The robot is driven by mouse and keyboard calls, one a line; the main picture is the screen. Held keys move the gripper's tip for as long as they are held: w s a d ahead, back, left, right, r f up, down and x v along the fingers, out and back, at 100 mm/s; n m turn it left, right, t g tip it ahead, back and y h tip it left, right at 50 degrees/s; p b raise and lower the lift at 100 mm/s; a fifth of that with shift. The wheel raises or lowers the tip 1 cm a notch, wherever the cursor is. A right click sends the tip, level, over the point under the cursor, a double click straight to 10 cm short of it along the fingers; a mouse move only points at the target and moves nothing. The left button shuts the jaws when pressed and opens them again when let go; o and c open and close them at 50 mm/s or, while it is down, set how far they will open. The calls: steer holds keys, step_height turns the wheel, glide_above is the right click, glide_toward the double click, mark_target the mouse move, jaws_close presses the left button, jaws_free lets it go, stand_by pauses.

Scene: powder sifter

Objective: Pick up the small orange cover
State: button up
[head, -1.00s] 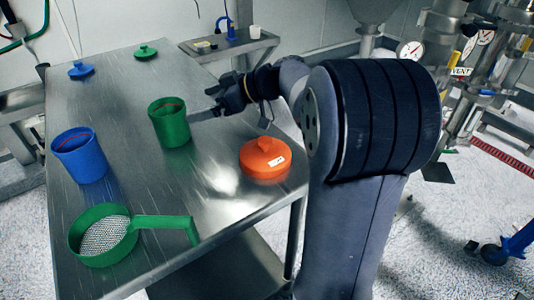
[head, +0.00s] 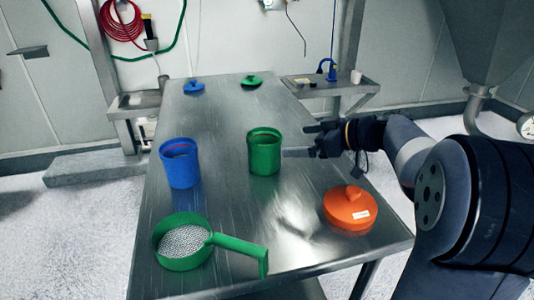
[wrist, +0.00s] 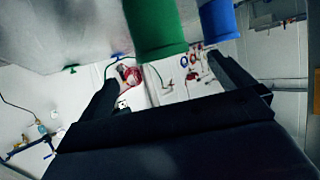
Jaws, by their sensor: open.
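An orange cover (head: 351,208) with a round knob and a white label lies on the right front part of the steel table, in the head view. It is the only orange cover I see, and the wrist view does not show it. My gripper (head: 302,140) is open and empty, with its fingers pointing left just right of the green container (head: 264,153). The cover lies below and to the right of the gripper in the picture, well apart from it. In the wrist view, my open fingers (wrist: 163,72) frame only background, with the green container (wrist: 155,28) at the top.
A blue container (head: 180,165) stands left of the green one. A green sieve (head: 182,243) with a handle lies at the front of the steel table (head: 225,110). A blue lid (head: 194,87) and a green lid (head: 251,81) lie at the far end. A side shelf (head: 335,88) stands behind.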

steer(key=shift+c, duration=0.7)
